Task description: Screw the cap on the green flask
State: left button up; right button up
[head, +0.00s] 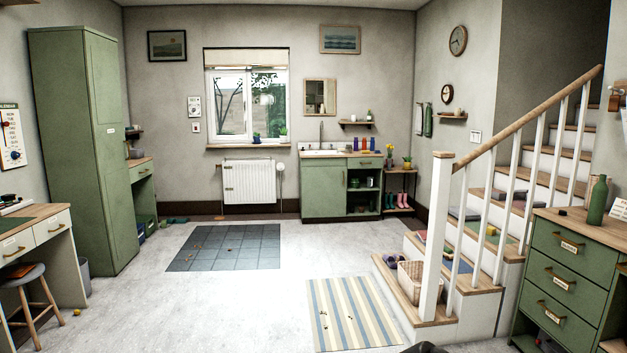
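A green flask (597,200) stands upright on the wooden top of the green drawer chest at the right. Its neck is narrow; from here I cannot tell whether a cap is on it. A small dark object (562,212) lies on the chest top to the left of the flask; it is too small to tell whether it is a cap. Several coloured bottles (364,144) stand on the sink counter at the back.
The green drawer chest (568,262) stands at the right, beside the staircase and its white newel post (436,235). A wicker basket (411,281) sits on the lowest step. A striped rug (350,312) lies before the stairs.

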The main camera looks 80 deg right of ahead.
aim_at(600, 191)
jog(key=z, duration=3.9)
jog(key=i, duration=3.7)
jog(key=u, duration=0.15)
